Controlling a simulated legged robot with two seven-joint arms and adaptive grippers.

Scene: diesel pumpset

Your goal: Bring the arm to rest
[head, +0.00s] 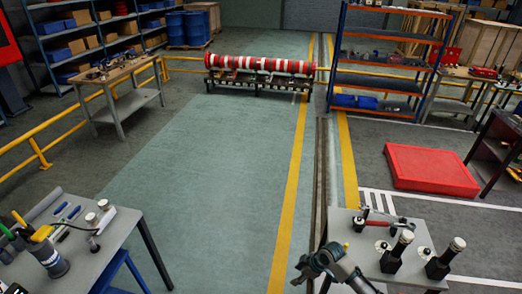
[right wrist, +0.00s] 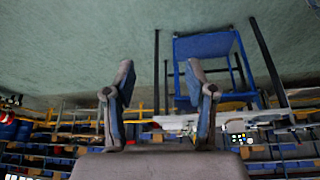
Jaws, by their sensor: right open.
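My right gripper (head: 308,264) is at the bottom of the head view, by the left edge of the right-hand grey table (head: 405,233). In the right wrist view its two fingers (right wrist: 160,68) stand wide apart with nothing between them. The arm behind it comes in from the bottom right. My left gripper does not show in either view.
Two dark cylinders with pale caps (head: 397,252) and a red-handled tool (head: 385,218) are on that table, close to my right arm. A left grey table (head: 110,240) carries tools. The green floor (head: 210,180) between is clear. A red mat (head: 430,168) lies at right.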

